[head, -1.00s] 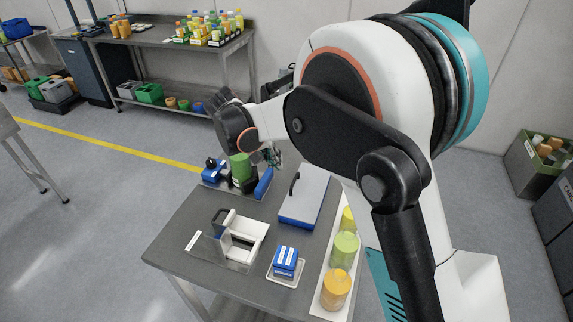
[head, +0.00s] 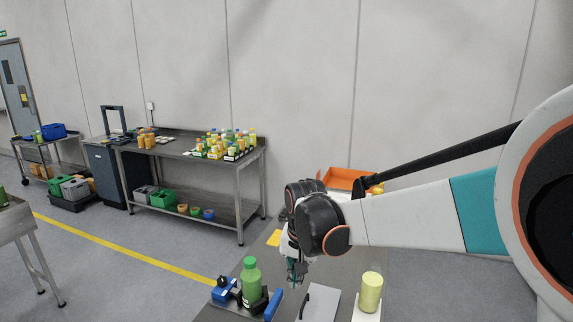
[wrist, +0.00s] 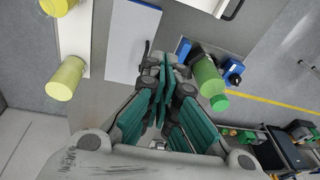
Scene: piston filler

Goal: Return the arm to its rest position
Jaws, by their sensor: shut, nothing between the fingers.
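My arm comes in from the right of the head view. A green bottle (head: 251,279) stands upright at a blue and black fixture, left of my gripper in the head view and apart from it. The bottle also shows right of the fingers in the wrist view (wrist: 209,80).
A white-grey panel with a dark handle (head: 320,303) and a yellow-green jar (head: 371,292) are on the near side. An orange bin (head: 343,179) is behind my wrist. A steel bench (head: 190,150) with bottles stands behind. Open floor lies left.

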